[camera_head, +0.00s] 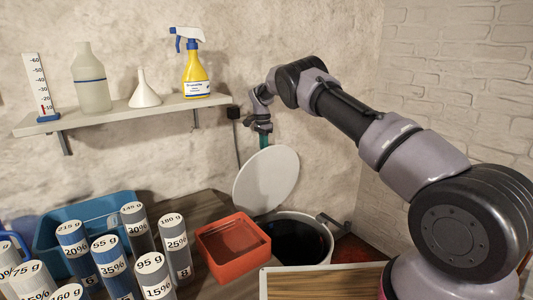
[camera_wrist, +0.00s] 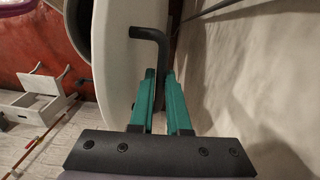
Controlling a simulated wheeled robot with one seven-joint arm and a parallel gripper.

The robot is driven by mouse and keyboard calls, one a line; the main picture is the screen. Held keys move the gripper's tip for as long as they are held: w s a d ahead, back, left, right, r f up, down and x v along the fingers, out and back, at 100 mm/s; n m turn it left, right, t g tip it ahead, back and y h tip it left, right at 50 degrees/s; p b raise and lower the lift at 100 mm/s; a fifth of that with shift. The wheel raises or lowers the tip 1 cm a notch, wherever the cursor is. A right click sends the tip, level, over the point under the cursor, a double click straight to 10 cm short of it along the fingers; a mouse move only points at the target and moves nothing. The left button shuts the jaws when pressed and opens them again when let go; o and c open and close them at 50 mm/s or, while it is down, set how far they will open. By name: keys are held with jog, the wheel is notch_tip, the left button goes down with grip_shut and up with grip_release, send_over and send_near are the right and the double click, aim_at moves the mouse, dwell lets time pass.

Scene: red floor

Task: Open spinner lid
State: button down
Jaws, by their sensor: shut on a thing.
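The round white spinner lid (camera_head: 265,181) is tilted up steeply behind the open top of the spinner drum (camera_head: 322,245) in the head view, and the dark inside shows. My gripper (camera_head: 264,143) is at the lid's upper edge, near the wall. In the wrist view, the lid (camera_wrist: 120,65) stands nearly edge-on, with a bent black handle (camera_wrist: 148,33) on its face. My gripper's green fingers (camera_wrist: 162,76) are closed around the handle's end, which runs down between the fingertips. The exact contact is partly hidden.
A red-orange tray (camera_head: 262,237), a blue bin (camera_head: 48,232) and several labelled cylinders (camera_head: 110,262) stand left of the drum. A shelf (camera_head: 130,113) with bottles and a funnel is on the wall, left of my gripper. The wall is close behind the lid.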

jog(key=shift+s+a+f, duration=0.1)
jog(key=shift+f, duration=0.2)
jog(key=c, duration=0.9)
grip_release()
jog(key=shift+r, duration=0.1)
jog(key=shift+r, duration=0.15)
jog(key=shift+w+r, duration=0.2)
jog(key=shift+r, duration=0.1)
notch_tip(320, 180, up, 9)
jog(key=shift+s+r, duration=0.1)
